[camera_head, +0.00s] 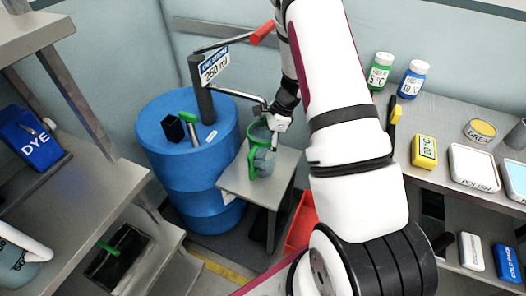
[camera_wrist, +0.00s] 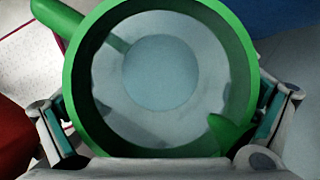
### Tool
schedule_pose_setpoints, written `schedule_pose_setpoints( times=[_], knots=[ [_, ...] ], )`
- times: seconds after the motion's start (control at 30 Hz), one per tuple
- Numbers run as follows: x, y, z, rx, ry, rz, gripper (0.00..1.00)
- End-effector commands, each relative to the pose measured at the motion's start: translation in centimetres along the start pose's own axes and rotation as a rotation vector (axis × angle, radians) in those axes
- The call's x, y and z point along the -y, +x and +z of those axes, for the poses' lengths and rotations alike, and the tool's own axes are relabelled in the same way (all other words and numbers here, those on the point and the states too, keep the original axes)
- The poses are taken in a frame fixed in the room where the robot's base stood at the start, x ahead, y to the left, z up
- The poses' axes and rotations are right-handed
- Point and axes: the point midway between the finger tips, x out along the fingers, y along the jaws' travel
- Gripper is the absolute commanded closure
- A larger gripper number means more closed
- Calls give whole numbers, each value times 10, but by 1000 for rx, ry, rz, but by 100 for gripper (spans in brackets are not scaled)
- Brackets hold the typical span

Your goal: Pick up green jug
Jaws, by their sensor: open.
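The green jug (camera_head: 264,163), with a green rim and handle and a greyish see-through body, stands upright on a small grey stand (camera_head: 233,183) beside the blue drum. My gripper (camera_head: 274,129) is at the jug's top in the head view. In the wrist view the jug's round green rim (camera_wrist: 76,85) fills the middle, with its handle at upper left and a pale bottom showing inside. My gripper (camera_wrist: 165,118) is open, one finger on each side of the jug. I cannot tell whether the fingers touch it. My wrist and hand hide part of the jug in the head view.
A red bin (camera_head: 301,222) is below right. Shelves with a DYE container (camera_head: 32,138) are at left. A bench with bottles and trays (camera_head: 474,165) is at right.

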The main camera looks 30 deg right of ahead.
Motion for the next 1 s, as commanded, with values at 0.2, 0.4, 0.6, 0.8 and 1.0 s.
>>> schedule_pose_setpoints(
  times=[0.2, 0.4, 0.6, 0.8, 1.0],
  knots=[
    [0, 4, -1, 0, 1, -1, 0],
    [0, 4, -2, 0, 1, -1, 39],
    [0, 4, -2, 0, 1, 0, 54],
    [0, 5, -2, 0, 1, 2, 55],
    [-2, 3, -2, 0, 0, 4, 55]
  ],
)
